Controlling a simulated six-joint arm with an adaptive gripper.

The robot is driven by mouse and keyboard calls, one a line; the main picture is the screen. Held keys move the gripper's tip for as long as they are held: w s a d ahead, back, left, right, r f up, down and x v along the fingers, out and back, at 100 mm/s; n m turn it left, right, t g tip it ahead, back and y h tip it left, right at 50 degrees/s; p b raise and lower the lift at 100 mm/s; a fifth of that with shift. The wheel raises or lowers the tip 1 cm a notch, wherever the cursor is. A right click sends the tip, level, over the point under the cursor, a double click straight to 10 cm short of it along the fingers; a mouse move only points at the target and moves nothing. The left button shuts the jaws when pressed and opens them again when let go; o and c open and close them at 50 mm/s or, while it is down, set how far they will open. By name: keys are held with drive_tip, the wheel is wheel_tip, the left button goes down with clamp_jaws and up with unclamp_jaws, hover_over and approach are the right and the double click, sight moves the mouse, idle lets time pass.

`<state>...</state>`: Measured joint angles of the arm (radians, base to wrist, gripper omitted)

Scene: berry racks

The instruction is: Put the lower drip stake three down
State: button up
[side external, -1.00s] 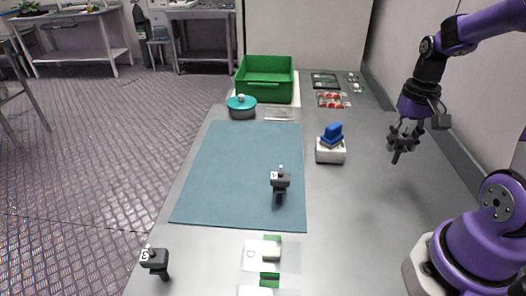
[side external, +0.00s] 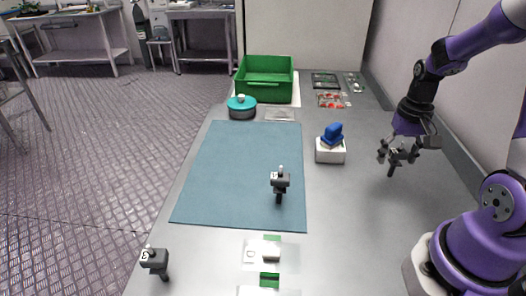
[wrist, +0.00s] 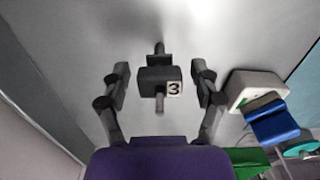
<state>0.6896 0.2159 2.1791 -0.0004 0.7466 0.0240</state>
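A dark drip stake with a white label reading 3 (wrist: 160,80) is between my fingers in the wrist view, with a gap visible on each side. In the side view its dark lower end (side external: 391,172) points down at the grey table; whether it touches is hard to tell. My gripper (side external: 398,155) is low over the table's right side, fingers spread. The wrist view also shows my gripper (wrist: 161,84) open around the stake. Another dark stake (side external: 280,182) stands on the blue-green mat (side external: 240,150), and one (side external: 154,260) stands at the front left.
A white block with a blue top (side external: 330,152) stands left of my gripper; it shows in the wrist view (wrist: 257,92). A green crate (side external: 266,88), a teal lidded pot (side external: 241,112) and berry packs (side external: 331,100) are at the back. The table around my gripper is clear.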

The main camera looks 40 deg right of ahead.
sight(397, 150)
drive_tip(key=r, duration=1)
drive_tip(key=shift+w+a+r, duration=0.1)
drive_tip(key=shift+w+r, duration=0.05)
drive_tip(key=shift+w, duration=0.1)
drive_tip(key=w+a+r+n+t+h, duration=0.1)
drive_tip(key=a+n, duration=0.3)
drive_tip(key=a, duration=0.5)
drive_tip(key=shift+r+t, duration=0.8)
drive_tip(key=shift+r, duration=0.05)
drive_tip(key=a+n+t, duration=0.1)
drive_tip(key=a, duration=0.1)
drive_tip(key=s+a+n+t, duration=0.1)
drive_tip(key=a, duration=0.2)
drive_tip(key=a+n+t+y, duration=0.1)
drive_tip(key=a+n, duration=0.1)
drive_tip(key=shift+s+a+r, duration=0.25)
drive_tip(key=c, duration=0.4)
